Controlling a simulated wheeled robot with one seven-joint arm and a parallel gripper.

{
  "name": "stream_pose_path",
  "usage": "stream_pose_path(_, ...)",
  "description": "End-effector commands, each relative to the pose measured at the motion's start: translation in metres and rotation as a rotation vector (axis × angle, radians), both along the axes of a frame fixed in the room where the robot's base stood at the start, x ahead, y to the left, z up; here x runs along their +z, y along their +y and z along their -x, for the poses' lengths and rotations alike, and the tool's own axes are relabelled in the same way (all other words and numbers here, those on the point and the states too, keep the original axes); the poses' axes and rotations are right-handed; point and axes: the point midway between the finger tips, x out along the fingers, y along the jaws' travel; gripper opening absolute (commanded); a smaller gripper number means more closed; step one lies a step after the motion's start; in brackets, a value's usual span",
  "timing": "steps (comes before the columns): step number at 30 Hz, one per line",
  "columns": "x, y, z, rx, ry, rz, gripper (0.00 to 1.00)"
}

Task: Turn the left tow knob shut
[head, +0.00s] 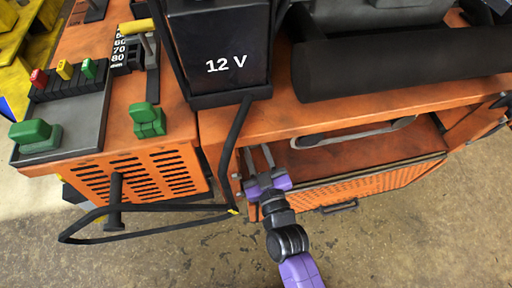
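Small dark fittings (237,177) show beside the gripper on the left edge of the panel. I cannot tell whether one of them is the left tow knob, or whether the knob is hidden by the fingers. A dark knob-like part (502,100) shows at the far right edge.
A black 12 V battery box (218,50) stands above the panel. A black bar frame (150,233) juts out at the left. A grey curved handle (352,133) spans the opening. Green levers (147,120) stand on the orange deck at left. The floor in front is clear.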

Motion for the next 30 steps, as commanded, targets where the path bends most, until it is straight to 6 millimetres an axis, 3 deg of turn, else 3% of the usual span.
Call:
stream_pose_path(5,-0.0016,-0.0001,0.0003,0.0,0.012,-0.044,0.0)
stream_pose_path(15,-0.002,-0.0006,0.0002,0.0,0.099,-0.347,0.0)
stream_pose_path(26,-0.0009,-0.0006,0.0003,0.0,0.11,-0.383,0.0)
stream_pose_path(27,-0.0009,-0.0006,0.0003,0.0,0.11,-0.383,0.38)
stream_pose_path(30,-0.0009,-0.0006,0.0003,0.0,0.11,-0.382,0.41)
